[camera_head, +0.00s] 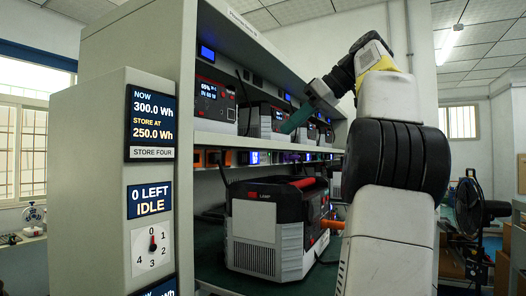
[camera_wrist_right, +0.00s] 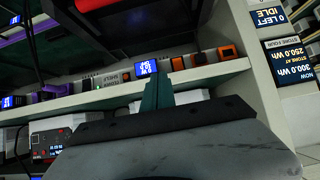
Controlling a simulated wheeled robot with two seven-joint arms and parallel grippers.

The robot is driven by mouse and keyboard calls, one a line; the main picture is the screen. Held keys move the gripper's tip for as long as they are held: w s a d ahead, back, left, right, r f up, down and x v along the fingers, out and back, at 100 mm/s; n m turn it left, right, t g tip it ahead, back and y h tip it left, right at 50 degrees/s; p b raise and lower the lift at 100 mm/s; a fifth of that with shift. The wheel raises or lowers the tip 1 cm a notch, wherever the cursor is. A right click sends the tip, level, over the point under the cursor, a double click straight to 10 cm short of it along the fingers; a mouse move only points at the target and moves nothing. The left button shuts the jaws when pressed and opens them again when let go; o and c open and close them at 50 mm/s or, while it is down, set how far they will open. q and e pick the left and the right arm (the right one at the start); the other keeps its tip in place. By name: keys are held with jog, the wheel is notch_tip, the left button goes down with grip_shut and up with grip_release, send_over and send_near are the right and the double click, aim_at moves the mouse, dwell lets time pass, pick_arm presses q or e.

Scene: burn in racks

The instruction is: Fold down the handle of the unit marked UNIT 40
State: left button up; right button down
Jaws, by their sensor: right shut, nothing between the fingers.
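No UNIT 40 marking is readable, so I cannot tell which unit it is. A grey and black unit (camera_head: 270,235) with a red strip along its top stands on the lower shelf. On the upper shelf stand a unit with a lit screen (camera_head: 209,103), a grey-fronted unit (camera_head: 254,122) and others farther back. My right gripper (camera_head: 293,122), with teal fingers, is shut and empty in front of the upper-shelf units. Its fingers (camera_wrist_right: 157,94) also show in the right wrist view, before the shelf edge. My left gripper is out of view.
The shelf edge (camera_head: 245,142) carries small displays and switches. The rack's end panel (camera_head: 110,190) with its displays and dial stands at left. An orange plug (camera_head: 332,224) sits beside the lower unit. A fan (camera_head: 468,207) stands at right.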

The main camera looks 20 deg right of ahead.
notch_tip(320, 180, down, 6)
jog(key=w+a, duration=0.1)
jog(key=shift+w+f, duration=0.2)
dwell(0.3)
jog(key=shift+s, duration=0.1)
